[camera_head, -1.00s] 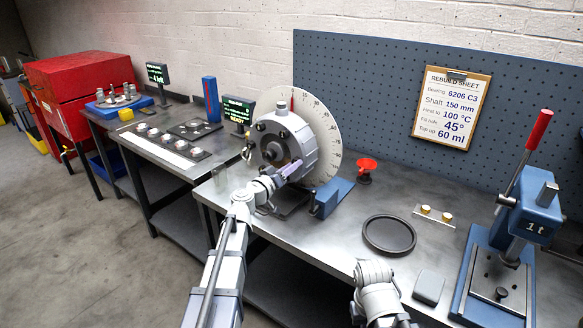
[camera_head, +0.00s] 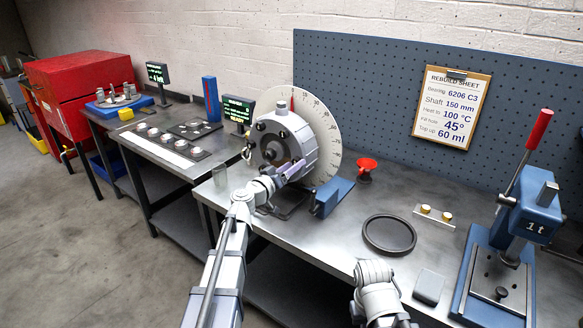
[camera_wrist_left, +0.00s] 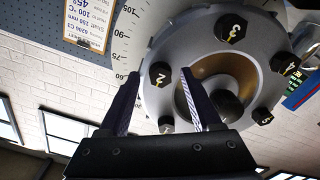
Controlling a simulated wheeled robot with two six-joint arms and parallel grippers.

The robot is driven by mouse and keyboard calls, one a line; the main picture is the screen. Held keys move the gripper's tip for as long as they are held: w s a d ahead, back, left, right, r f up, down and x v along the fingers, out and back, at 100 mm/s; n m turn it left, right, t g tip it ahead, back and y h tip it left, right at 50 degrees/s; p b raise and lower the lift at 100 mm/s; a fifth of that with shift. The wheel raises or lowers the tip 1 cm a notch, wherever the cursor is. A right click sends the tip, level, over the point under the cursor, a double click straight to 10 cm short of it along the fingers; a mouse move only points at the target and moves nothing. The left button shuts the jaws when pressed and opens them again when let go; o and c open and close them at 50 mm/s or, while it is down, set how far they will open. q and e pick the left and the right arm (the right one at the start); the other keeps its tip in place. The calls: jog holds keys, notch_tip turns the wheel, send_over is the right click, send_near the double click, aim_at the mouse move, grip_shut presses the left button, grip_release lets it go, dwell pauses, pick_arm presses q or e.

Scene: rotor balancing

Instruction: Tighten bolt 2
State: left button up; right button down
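The grey round housing (camera_head: 300,145) stands on the near bench in front of a white degree dial (camera_head: 325,130). In the left wrist view its face (camera_wrist_left: 210,60) carries several dark numbered bolts around a bronze-coloured recess. Bolt 2 (camera_wrist_left: 160,74) is at the left of the face, with bolt 3 (camera_wrist_left: 232,28) above right and bolt 1 (camera_wrist_left: 167,124) below. My left gripper (camera_wrist_left: 159,74) is open, and its fingertips appear on either side of bolt 2. I cannot tell whether they touch it. In the head view my left gripper (camera_head: 285,175) is at the housing's lower front.
A black ring (camera_head: 389,234) lies on the bench. A blue press (camera_head: 520,235) stands at right. A second bench with trays and screens is at left.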

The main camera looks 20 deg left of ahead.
pick_arm(q)
jog(key=v, duration=0.7)
jog(key=shift+s, duration=0.4)
jog(key=s+d+f+m+g+h+p, duration=0.1)
jog(key=s+d+f+m+g, duration=0.1)
jog(key=s+d+f+g, duration=0.35)
jog(key=s+d+f+m+g, duration=0.2)
jog(key=s+d+f, duration=0.1)
jog(key=d, duration=0.6)
jog(key=s+d+f+m+g+h+p, duration=0.1)
jog(key=s+d+f+m+g, duration=0.1)
jog(key=s+d+f+g, duration=0.35)
jog(key=s+f+g+y, duration=0.2)
jog(key=s+y, duration=0.2)
jog(key=s, duration=0.3)
jog(key=s+f+g+y+p, duration=0.1)
jog(key=s+f+g+y, duration=0.1)
jog(key=s+y, duration=0.3)
jog(key=shift+s+a+f+y, duration=0.25)
jog(key=shift+s+a+y, duration=0.1)
jog(key=shift+s, duration=0.8)
